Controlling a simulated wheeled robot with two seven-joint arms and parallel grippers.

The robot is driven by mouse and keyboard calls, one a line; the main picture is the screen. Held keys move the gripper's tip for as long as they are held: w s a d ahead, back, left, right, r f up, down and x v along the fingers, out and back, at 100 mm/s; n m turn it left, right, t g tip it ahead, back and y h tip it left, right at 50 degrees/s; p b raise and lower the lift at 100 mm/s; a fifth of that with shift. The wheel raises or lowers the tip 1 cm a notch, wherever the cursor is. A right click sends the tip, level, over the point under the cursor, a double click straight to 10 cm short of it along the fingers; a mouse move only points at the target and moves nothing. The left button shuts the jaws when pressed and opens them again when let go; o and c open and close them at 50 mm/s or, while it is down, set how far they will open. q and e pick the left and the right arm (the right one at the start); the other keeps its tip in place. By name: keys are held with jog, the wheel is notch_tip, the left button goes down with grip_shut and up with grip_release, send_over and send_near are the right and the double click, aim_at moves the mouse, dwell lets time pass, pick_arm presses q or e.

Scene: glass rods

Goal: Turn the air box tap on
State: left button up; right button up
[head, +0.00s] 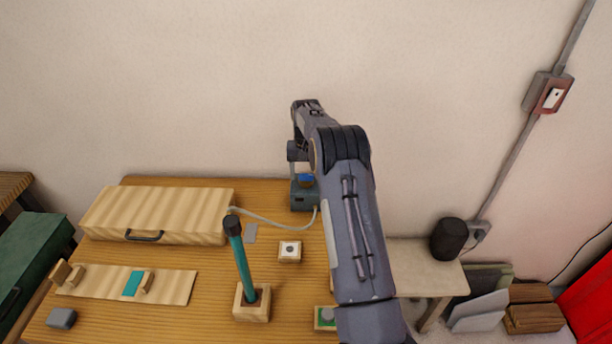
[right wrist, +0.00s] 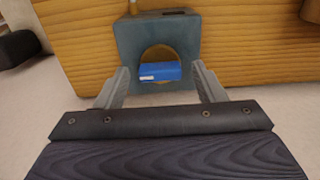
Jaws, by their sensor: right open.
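The air box (head: 303,199) is a blue-grey box at the back of the wooden table. In the head view the blue tap (head: 306,181) shows on top of the box, partly hidden by my arm. My right gripper (right wrist: 160,80) is open, its fingers on either side of the tap with gaps at both ends. My left gripper is not in view.
A pale hose (head: 270,220) runs left from the air box. A teal rod (head: 240,258) with a black top stands in a wooden block. A wooden case (head: 160,212), a small block with a button (head: 290,250) and a long slotted board (head: 180,287) lie on the table.

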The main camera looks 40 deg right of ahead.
jog(key=c, duration=1)
jog(key=shift+n, duration=0.3)
jog(key=n, duration=0.3)
jog(key=shift+n, duration=0.4)
jog(key=n, duration=0.4)
jog(key=shift+n, duration=0.3)
jog(key=n, duration=0.4)
jog(key=shift+n, duration=2.4)
